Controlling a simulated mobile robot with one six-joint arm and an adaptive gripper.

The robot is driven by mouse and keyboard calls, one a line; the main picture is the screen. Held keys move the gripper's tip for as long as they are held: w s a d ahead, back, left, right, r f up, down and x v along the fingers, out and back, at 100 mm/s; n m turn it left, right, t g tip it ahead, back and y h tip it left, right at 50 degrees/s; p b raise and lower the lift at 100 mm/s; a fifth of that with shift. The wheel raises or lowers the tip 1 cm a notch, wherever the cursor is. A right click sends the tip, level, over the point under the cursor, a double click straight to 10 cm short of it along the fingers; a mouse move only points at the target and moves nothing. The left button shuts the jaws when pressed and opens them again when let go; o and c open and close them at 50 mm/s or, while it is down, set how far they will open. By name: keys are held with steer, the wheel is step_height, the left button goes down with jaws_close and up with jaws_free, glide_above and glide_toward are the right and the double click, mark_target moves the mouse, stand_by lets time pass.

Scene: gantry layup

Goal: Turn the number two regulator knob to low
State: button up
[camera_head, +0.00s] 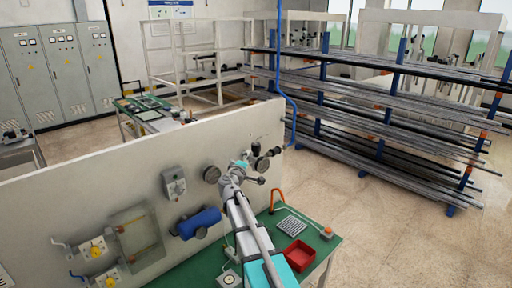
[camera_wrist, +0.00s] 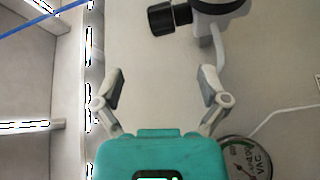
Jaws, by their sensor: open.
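A black knob (camera_wrist: 160,18) on a grey and black fitting (camera_wrist: 215,8) shows at the top of the wrist view, beyond my fingertips. In the head view, dark round knobs (camera_head: 262,162) stand out from the light wall panel, close to the end of my arm. No number or low mark is readable, so I cannot tell which is number two. My gripper (camera_wrist: 160,87) is open and empty, its two fingers spread before the bare panel. In the head view my gripper (camera_head: 243,165) is small and partly merges with the fittings behind it.
A round gauge marked VAC (camera_wrist: 246,160) is beside my gripper at lower right. A blue cylinder (camera_head: 197,223), a grey box (camera_head: 174,183) and yellow fittings (camera_head: 93,248) are on the panel (camera_head: 60,200). A red tray (camera_head: 294,253) is on the green bench (camera_head: 325,246) below.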

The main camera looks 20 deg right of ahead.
mark_target(255, 148)
steer(key=n, duration=0.7)
steer(key=s+n, duration=0.1)
steer(key=n, duration=1.2)
steer(key=shift+s+r+n+t+y, duration=0.15)
steer(key=shift+s+n+t+y, duration=0.15)
steer(key=shift+n+y, duration=0.1)
steer(key=shift+w+d, duration=0.1)
steer(key=shift+w, duration=0.1)
steer(key=x, duration=1.3)
steer(key=shift+w+d, duration=0.2)
steer(key=c, duration=1.2)
